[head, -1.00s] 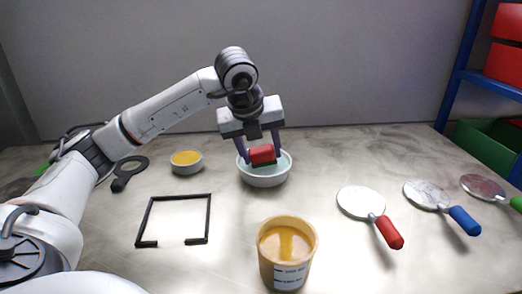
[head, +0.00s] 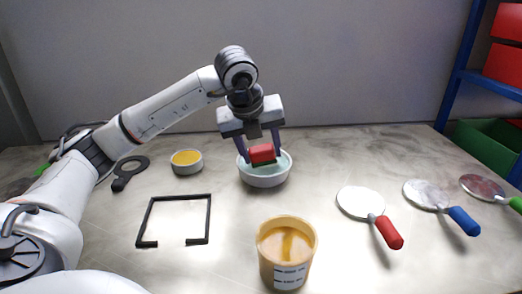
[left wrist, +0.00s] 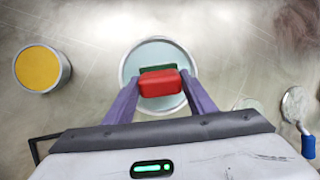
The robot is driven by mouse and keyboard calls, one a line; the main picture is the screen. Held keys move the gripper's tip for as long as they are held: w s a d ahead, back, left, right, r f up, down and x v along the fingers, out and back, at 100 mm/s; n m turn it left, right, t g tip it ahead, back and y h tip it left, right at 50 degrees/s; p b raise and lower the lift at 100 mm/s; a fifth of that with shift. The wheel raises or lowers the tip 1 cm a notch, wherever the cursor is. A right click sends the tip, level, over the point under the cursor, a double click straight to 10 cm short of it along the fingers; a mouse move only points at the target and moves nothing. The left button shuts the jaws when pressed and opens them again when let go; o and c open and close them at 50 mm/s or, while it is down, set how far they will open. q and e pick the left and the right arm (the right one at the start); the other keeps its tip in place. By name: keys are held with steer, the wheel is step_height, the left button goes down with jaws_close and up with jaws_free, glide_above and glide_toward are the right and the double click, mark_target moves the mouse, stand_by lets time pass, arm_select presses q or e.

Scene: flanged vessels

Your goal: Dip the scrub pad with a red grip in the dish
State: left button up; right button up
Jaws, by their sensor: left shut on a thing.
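The scrub pad has a red grip (head: 262,154) and a dark green pad under it. My left gripper (head: 262,150) is shut on the red grip and holds the pad over the dish (head: 265,182). The dish is a white round bowl with pale bluish liquid, at the middle back of the table. In the left wrist view, the red grip (left wrist: 161,83) sits between the fingers, with a green pad edge (left wrist: 157,68) behind it, inside the dish's rim (left wrist: 124,68). Whether the pad touches the liquid I cannot tell. My right gripper is out of view.
A small bowl of yellow stuff (head: 187,161) stands left of the dish. A black open frame (head: 174,197) and a cup of orange liquid (head: 287,255) are in front. Round plates with red (head: 388,232), blue (head: 464,221) and green handles lie at right.

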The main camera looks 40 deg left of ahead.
mark_target(261, 147)
arm_select(q)
steer(key=shift+r+p, duration=1.4)
steer(key=shift+r, duration=0.45)
steer(key=shift+r+p, duration=0.55)
steer(key=shift+r, duration=0.15)
step_height(261, 147, up, 4)
steer(key=p, duration=0.3)
steer(key=shift+s+f, duration=0.1)
